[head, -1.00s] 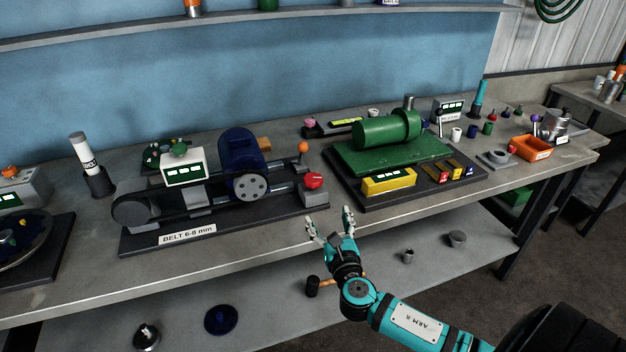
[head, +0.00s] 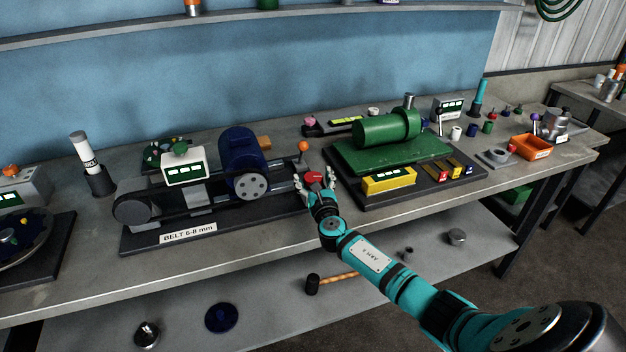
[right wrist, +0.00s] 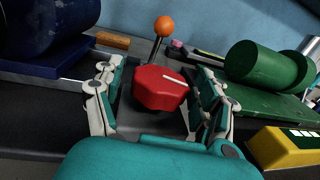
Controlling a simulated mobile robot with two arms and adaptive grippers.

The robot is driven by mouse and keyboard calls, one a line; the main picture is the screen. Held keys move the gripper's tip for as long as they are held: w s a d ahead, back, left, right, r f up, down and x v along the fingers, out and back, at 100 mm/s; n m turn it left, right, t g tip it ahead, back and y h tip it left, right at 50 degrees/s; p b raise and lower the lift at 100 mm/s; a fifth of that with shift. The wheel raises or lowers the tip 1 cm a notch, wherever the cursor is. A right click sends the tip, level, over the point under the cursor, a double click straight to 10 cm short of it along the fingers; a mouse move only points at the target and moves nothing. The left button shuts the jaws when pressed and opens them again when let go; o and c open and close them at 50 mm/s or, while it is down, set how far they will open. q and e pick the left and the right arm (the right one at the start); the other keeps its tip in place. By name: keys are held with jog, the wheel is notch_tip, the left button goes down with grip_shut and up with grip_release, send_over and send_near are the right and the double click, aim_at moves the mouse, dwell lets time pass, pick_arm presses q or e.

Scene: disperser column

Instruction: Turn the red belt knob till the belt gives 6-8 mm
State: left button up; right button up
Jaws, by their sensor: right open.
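The red belt knob (head: 314,177) is at the right end of the belt rig's dark base. In the right wrist view the red knob (right wrist: 160,88) shows a white line on its top, pointing right. My right gripper (head: 316,184) is at the knob, and in the right wrist view its open fingers (right wrist: 160,95) stand either side of it with gaps. The belt (head: 150,207) runs along the rig, beside the blue motor (head: 240,150). A label (head: 188,233) reads "BELT 6-8 mm". A display box (head: 184,168) stands behind the belt; its digits are too small to read. My left gripper is not in view.
An orange-topped lever (head: 303,147) stands just behind the knob, and also shows in the right wrist view (right wrist: 163,27). A green machine (head: 385,135) with a yellow box (head: 389,181) is close on the right. The bench's front strip is mostly clear.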

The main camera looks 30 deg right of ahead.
jog(key=shift+w, duration=0.1)
jog(key=shift+c, duration=0.4)
jog(key=c, duration=1.1)
jog(key=shift+r+m+h, duration=0.1)
jog(key=shift+m+h, duration=0.2)
jog(key=shift+h, duration=0.2)
jog(key=shift+m+g+h+p, duration=0.3)
jog(key=shift+m+g+h, duration=0.2)
jog(key=shift+h, duration=0.2)
jog(key=o, duration=1.2)
